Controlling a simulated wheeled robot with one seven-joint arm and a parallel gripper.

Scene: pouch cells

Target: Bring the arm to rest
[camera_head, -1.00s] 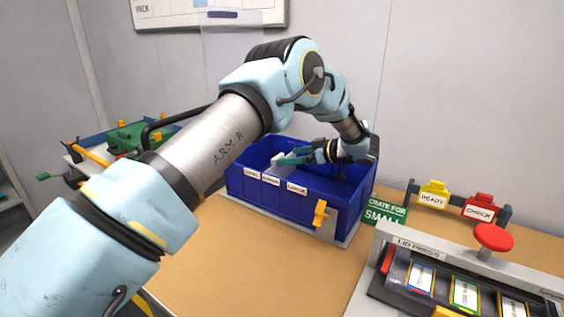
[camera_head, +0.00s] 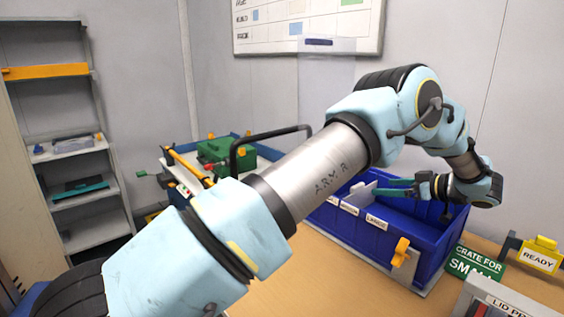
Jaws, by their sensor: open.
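My gripper (camera_head: 392,188) is above the blue crate (camera_head: 425,246), with its green-tipped fingers pointing left. It is open. A pale grey flat piece shows at the fingertips, over the crate; I cannot tell whether it is a divider of the crate or a loose thing. My arm reaches from the lower left across the middle of the view and bends down at the elbow toward the crate. The crate's inside is partly hidden by my arm.
A green sign (camera_head: 474,263) and a yellow READY tag (camera_head: 540,254) stand right of the crate. The lid press (camera_head: 512,304) is at the lower right. A bench with a green fixture (camera_head: 222,150) is behind my arm. Shelves (camera_head: 75,160) stand at the left.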

